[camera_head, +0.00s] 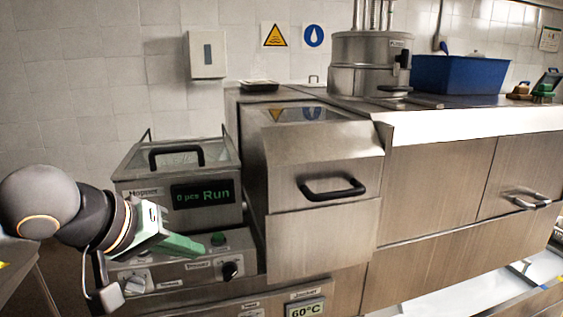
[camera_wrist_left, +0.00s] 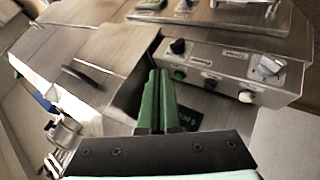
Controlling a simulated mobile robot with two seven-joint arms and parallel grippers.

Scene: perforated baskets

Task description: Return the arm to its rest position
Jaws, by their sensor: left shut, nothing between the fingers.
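My left gripper (camera_head: 198,248) comes in from the left in the head view. Its green fingers are shut and empty, in front of the control panel (camera_head: 190,267) and close to a green button (camera_head: 218,239). Whether the fingertips touch the panel cannot be told. In the left wrist view the two green fingers (camera_wrist_left: 158,78) lie side by side, with the knobbed panel (camera_wrist_left: 225,72) beyond them on the right. My right gripper is in neither view.
A metal basin (camera_head: 180,170) with a black handle and a display reading "0 pcs Run" stands above the panel. Right of it is a steel cabinet (camera_head: 315,170) with a black handle.

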